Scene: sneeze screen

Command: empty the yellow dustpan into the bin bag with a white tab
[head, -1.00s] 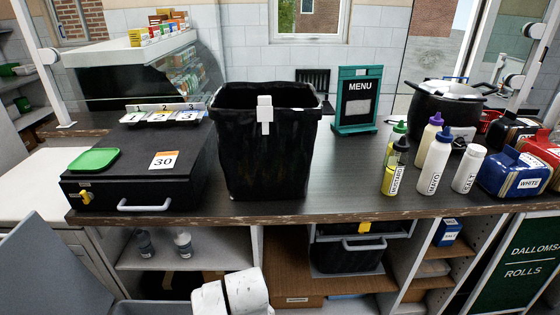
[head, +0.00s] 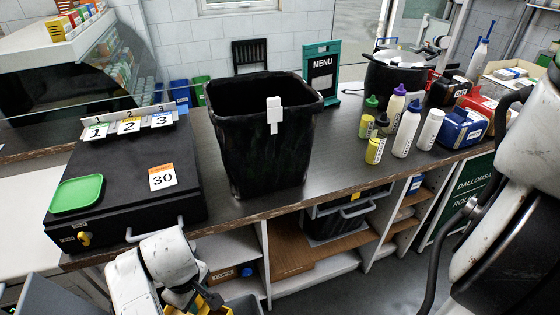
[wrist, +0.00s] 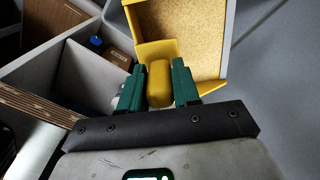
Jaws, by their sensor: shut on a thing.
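The yellow dustpan shows in the wrist view (wrist: 222,35), its pan holding a layer of tan, grainy sweepings. My gripper (wrist: 159,80) has its two green fingers shut on the dustpan's yellow handle. In the head view a yellow part of the dustpan (head: 206,304) shows at the bottom edge, below the counter front; the rest is cut off or hidden by my arm. The black bin bag (head: 262,140) stands open at the top on the counter, with a white tab (head: 274,115) on its front rim. It is above and right of my gripper, apart from it.
A black cash drawer (head: 130,185) with a green dish (head: 77,193) stands left of the bag. Several bottles (head: 405,130) and a menu stand (head: 320,75) are to its right. The counter's front edge (head: 300,192) and open shelves lie near the dustpan.

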